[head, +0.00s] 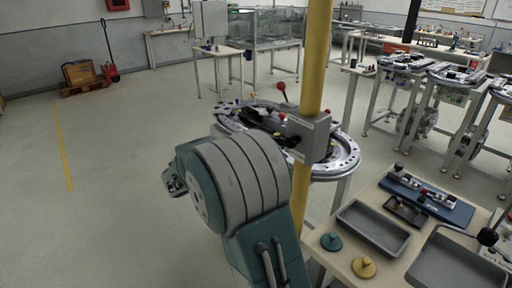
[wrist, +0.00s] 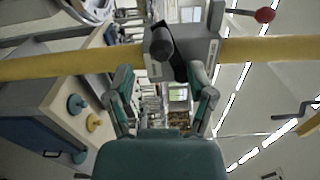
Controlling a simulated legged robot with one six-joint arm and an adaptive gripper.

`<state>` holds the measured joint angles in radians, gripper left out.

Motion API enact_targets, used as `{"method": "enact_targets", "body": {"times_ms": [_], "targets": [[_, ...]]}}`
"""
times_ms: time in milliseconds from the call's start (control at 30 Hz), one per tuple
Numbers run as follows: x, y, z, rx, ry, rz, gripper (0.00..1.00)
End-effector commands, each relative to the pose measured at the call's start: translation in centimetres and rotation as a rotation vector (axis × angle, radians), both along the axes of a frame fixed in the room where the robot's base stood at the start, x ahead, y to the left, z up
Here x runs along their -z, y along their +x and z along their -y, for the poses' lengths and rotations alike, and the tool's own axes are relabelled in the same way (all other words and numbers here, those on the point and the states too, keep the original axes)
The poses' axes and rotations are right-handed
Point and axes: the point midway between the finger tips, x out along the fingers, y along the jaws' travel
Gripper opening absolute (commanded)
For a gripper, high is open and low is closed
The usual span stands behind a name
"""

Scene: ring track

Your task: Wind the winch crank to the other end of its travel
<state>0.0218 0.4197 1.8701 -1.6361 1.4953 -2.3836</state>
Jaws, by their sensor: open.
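A grey winch box (head: 308,138) is fixed to a yellow upright pole, and it also shows in the wrist view (wrist: 201,48). A black crank grip (wrist: 161,42) stands out from the box toward the camera, with a dark arm behind it. A lever with a red ball (wrist: 265,15) rises from the box; the ball also shows in the head view (head: 281,86). My gripper (wrist: 162,78) is open and empty, its fingers spread either side, with the crank grip just above the gap between the tips. I cannot tell the depth between them. My arm hides the gripper in the head view.
The yellow pole (head: 319,60) stands in front of a round metal track (head: 342,161). At the right, a bench holds grey trays (head: 374,229), a teal knob (head: 331,242) and a yellow knob (head: 363,267). The floor at the left is open.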

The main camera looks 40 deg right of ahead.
Motion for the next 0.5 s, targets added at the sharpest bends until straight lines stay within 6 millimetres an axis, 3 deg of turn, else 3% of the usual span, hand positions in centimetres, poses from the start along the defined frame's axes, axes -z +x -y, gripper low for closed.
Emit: {"method": "enact_targets", "body": {"times_ms": [200, 500], "targets": [[0.1, -0.2, -4.0, -0.002, 0.001, -0.001, 0.70], [0.1, -0.4, -5.4, 0.001, 0.001, -0.001, 0.70]]}}
